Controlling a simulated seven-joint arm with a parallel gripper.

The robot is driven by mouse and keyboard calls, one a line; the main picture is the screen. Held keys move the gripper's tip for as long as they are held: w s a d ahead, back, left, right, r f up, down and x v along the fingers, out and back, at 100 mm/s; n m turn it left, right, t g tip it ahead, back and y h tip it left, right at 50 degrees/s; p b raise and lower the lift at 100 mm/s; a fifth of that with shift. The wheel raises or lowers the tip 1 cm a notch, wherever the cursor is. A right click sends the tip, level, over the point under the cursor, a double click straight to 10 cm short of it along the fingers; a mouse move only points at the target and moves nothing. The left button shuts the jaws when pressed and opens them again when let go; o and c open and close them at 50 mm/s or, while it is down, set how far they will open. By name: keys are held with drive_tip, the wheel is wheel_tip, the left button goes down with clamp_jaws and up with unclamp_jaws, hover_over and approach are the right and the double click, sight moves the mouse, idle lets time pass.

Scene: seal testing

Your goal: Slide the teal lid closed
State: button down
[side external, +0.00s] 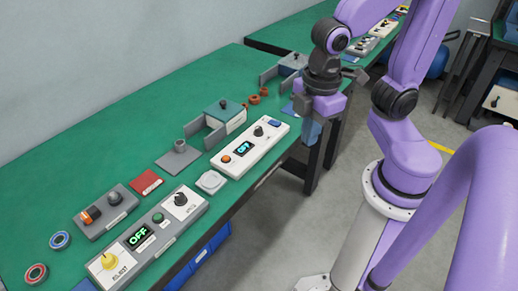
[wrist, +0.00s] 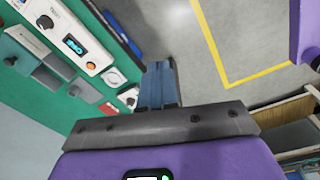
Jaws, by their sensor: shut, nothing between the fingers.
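The teal lid (side external: 222,107) has a black knob on top and sits on a box with a pale front, behind the white control panel in the side view. Grey walls (side external: 214,137) stand at the near-left side of the lid. I cannot tell how far the lid covers the box. In the wrist view the lid (wrist: 12,48) is at the left edge, partly cut off. My gripper (side external: 311,138) is shut and empty, to the right of the lid and apart from it, by the table's front edge. Its blue fingers (wrist: 160,88) point down together in the wrist view.
A white panel (side external: 262,143) with knobs and a lit display lies in front of the lid. A grey plate with a post (side external: 178,158), a red block (side external: 147,183) and another panel (side external: 150,236) lie to the left. The green table behind is clear.

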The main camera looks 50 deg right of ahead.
drive_tip(key=s+d+m, duration=0.1)
drive_tip(key=s+d, duration=0.1)
drive_tip(key=s, duration=0.2)
drive_tip(key=w+a+f+n+t+h, duration=0.1)
drive_tip(key=w+f+n+h, duration=0.15)
drive_tip(key=w, duration=0.55)
drive_tip(key=w+f+n+t+h, duration=0.15)
drive_tip(key=w+h, duration=0.25)
drive_tip(key=w, duration=0.4)
drive_tip(key=w+a+f+n+h, duration=0.1)
drive_tip(key=w+f+h, duration=0.15)
drive_tip(key=w, duration=0.55)
drive_tip(key=n+t+h, duration=0.4)
drive_tip(key=n+h, duration=0.1)
drive_tip(key=n, duration=0.1)
approach(222, 104)
drive_tip(key=x, duration=0.7)
drive_tip(key=shift+s+f, duration=0.1)
